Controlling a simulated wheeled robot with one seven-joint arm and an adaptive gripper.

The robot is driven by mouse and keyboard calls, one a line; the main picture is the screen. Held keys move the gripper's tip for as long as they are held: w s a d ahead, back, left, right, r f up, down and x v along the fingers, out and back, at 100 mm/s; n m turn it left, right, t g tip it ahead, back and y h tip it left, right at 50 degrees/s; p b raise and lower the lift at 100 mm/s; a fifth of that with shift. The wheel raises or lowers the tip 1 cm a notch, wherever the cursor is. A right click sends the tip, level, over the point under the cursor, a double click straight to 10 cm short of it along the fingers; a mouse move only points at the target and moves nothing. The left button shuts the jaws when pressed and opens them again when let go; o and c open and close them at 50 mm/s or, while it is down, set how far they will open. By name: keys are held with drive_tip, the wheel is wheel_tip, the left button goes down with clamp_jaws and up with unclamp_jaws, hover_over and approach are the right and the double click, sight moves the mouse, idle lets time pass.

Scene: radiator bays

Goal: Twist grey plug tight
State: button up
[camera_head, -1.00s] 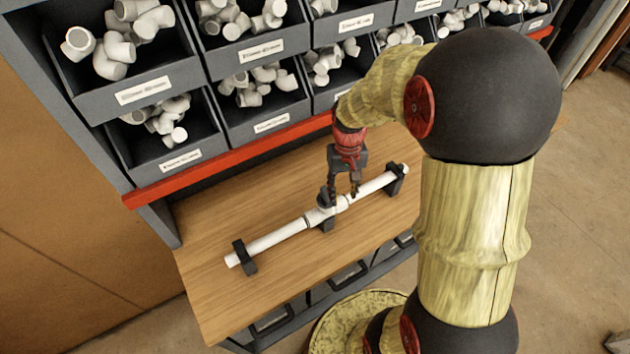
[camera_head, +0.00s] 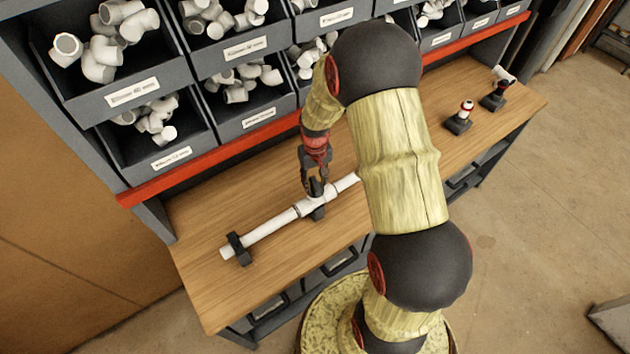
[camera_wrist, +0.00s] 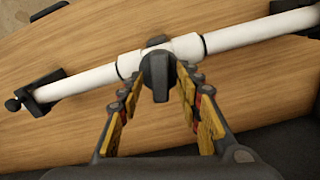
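The grey plug (camera_wrist: 158,75) is dark, with a raised bar handle, and sits in the white tee fitting (camera_wrist: 190,46) midway along the white pipe. My gripper (camera_wrist: 160,72) is over it in the wrist view, one fingertip on each side, spread wider than the bar handle. Whether a fingertip touches the plug's body is unclear. In the head view my gripper (camera_head: 314,192) points down at the tee, hiding most of the plug. The white pipe (camera_head: 268,228) lies across dark holders on the wooden bench; its right end is behind my arm.
A dark holder (camera_head: 238,249) supports the pipe's left end. Two small dark stands with white parts, one (camera_head: 459,121) and another (camera_head: 494,98), stand at the bench's right. Bins of white fittings (camera_head: 240,80) rise behind a red rail (camera_head: 215,155). The bench front left is clear.

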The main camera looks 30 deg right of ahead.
drive_tip(key=shift+f, duration=0.15)
drive_tip(key=shift+c, duration=0.8)
clamp_jaws()
